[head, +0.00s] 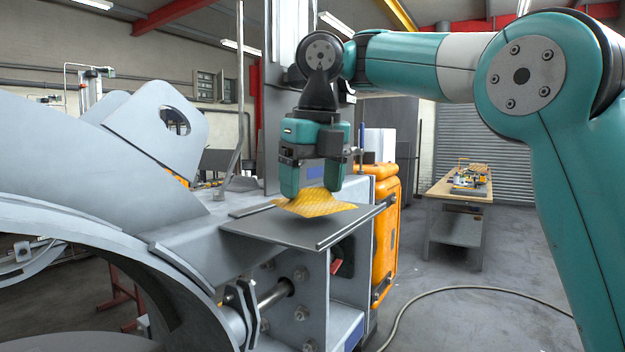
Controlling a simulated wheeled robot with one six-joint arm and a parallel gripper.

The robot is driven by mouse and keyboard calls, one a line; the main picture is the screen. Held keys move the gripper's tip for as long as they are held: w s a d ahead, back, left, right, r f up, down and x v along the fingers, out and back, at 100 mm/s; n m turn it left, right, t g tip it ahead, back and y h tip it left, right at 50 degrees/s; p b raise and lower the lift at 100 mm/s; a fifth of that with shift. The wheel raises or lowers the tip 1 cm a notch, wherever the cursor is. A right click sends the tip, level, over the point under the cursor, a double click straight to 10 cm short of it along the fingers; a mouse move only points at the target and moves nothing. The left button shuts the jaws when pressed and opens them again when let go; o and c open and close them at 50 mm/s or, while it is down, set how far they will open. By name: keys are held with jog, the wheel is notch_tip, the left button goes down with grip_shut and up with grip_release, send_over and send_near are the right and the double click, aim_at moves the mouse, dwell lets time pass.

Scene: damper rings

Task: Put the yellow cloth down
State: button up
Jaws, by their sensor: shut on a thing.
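The yellow cloth (318,204) is bunched up under my gripper (312,190), its lower edges spread out close over a flat grey plate (290,228). My gripper points straight down and is shut on the top of the cloth. The cloth's lower edge looks to be at or just above the plate; I cannot tell whether it touches. The fingertips partly hide the cloth's upper part.
A large grey metal ring structure (90,225) fills the left. An orange case (385,225) stands right behind the plate. A wooden workbench (460,188) with items is further back right. A hose (470,289) lies on the open floor.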

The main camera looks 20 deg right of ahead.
jog(key=shift+f, duration=0.1)
jog(key=shift+f+b, duration=0.65)
jog(key=shift+b, duration=0.1)
jog(key=shift+f, duration=0.3)
jog(key=o, duration=0.8)
jog(key=shift+r, duration=0.1)
jog(key=shift+r, duration=0.1)
notch_tip(320, 180, up, 17)
jog(key=s+p, duration=0.2)
jog(key=p, duration=1.4)
jog(key=shift+d, duration=0.25)
jog(key=shift+c, duration=0.5)
